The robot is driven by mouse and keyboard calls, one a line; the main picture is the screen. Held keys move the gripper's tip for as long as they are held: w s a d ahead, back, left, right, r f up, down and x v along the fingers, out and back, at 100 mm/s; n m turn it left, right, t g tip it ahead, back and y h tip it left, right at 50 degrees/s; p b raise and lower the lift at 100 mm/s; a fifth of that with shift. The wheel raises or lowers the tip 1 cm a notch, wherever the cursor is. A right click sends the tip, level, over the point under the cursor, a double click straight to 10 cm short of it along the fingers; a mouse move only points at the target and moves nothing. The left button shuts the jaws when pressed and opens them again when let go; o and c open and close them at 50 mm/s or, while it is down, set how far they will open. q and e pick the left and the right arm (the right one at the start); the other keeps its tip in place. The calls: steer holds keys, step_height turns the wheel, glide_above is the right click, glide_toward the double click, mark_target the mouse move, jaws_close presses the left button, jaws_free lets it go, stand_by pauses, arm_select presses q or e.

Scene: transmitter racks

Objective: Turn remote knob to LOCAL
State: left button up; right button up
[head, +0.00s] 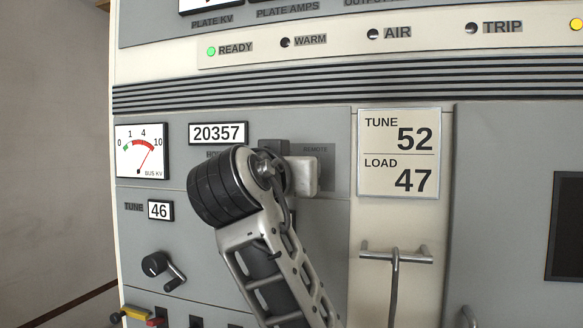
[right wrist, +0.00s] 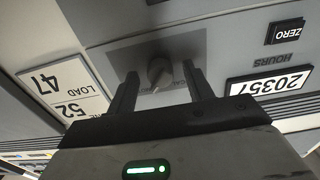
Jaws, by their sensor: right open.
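The remote knob (right wrist: 159,72) is a small grey knob on a darker panel plate in the right wrist view, which is turned nearly upside down. My right gripper (right wrist: 160,69) is open, with one dark finger on each side of the knob and visible gaps between. I cannot tell how far the fingertips are from the panel, and the knob's pointer direction is unclear. In the head view my right arm hides the knob; the small REMOTE label (head: 315,150) shows just right of the wrist. My left gripper is in neither view.
An hours counter reading 20357 (head: 218,133) and a TUNE/LOAD card (head: 398,152) flank the wrist. A crank (head: 163,270) sits at lower left and a T-shaped handle (head: 396,257) at lower right. A ZERO button (right wrist: 286,31) shows in the right wrist view.

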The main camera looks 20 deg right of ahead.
steer(key=c, duration=1)
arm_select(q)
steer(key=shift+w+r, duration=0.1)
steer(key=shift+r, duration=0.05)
arm_select(e)
steer(key=shift+o, duration=0.2)
arm_select(q)
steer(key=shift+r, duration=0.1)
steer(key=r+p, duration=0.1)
steer(key=p, duration=0.1)
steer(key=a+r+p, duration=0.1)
steer(key=p, duration=0.2)
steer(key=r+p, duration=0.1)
steer(key=p, duration=0.1)
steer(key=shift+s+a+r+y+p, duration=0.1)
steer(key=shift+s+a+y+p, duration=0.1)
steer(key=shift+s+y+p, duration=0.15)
arm_select(e)
steer(key=n, duration=1.8)
steer(key=shift+s+r, duration=0.1)
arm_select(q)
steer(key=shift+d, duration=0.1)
